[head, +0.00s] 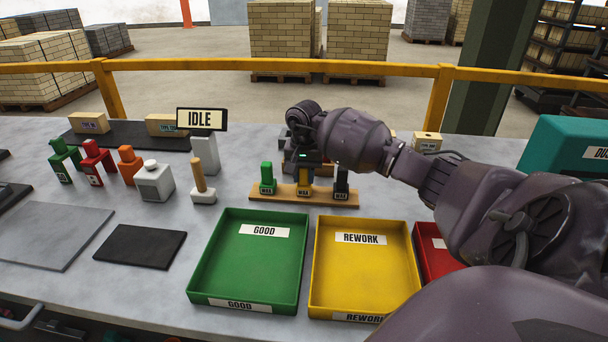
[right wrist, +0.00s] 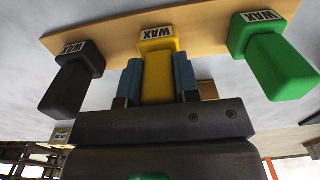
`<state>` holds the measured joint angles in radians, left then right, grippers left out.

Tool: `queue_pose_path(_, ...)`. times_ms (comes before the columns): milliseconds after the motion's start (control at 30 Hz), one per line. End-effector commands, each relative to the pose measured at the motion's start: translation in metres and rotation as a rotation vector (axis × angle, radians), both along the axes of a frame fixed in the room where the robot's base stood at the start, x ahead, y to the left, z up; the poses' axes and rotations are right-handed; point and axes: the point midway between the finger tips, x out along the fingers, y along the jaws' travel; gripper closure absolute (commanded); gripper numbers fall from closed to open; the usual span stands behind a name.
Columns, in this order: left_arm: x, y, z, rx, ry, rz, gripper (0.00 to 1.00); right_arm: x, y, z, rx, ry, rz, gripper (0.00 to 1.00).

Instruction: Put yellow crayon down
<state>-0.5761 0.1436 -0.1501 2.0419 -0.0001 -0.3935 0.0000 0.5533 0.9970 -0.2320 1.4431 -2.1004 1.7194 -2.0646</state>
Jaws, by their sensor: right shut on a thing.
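The yellow crayon (right wrist: 158,76) is a stubby block labelled WAX. It stands between a black crayon (right wrist: 77,80) and a green crayon (right wrist: 272,62) on a wooden rack (right wrist: 205,26). My right gripper (right wrist: 158,82) is shut on the yellow crayon, with a blue finger pad on each side of it. In the head view the yellow crayon (head: 304,190) shows below my right gripper (head: 304,172), at the middle of the rack (head: 272,198). I cannot tell whether its base rests fully in the rack. My left gripper is not in view.
A green GOOD tray (head: 255,265), a yellow REWORK tray (head: 362,265) and a partly hidden red tray (head: 432,262) stand in front of the rack. A wooden-handled stamp (head: 200,185) and an IDLE sign (head: 201,119) stand to its left. A teal bin (head: 570,145) is at the right.

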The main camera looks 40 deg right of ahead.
Motion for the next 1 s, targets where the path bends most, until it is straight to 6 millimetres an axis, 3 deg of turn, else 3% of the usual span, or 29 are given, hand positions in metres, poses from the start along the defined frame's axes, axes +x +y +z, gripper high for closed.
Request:
queue_pose_path(67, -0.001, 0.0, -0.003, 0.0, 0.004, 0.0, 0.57, 0.0, 0.0, -0.004, -0.001, 0.003, 0.001, 0.98)
queue_pose_path(100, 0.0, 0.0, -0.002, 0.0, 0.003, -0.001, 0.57, 0.0, 0.0, -0.003, 0.0, 0.002, 0.0, 0.66)
queue_pose_path(233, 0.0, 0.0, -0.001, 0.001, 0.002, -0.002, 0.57, 0.0, 0.0, -0.002, 0.0, 0.001, 0.0, 0.46)
queue_pose_path(667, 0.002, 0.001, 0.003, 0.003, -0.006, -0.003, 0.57, 0.001, 0.0, 0.007, -0.002, -0.003, 0.0, 0.45)
queue_pose_path(1000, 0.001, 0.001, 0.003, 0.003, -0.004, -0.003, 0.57, 0.001, -0.001, 0.069, -0.003, -0.002, 0.001, 0.45)
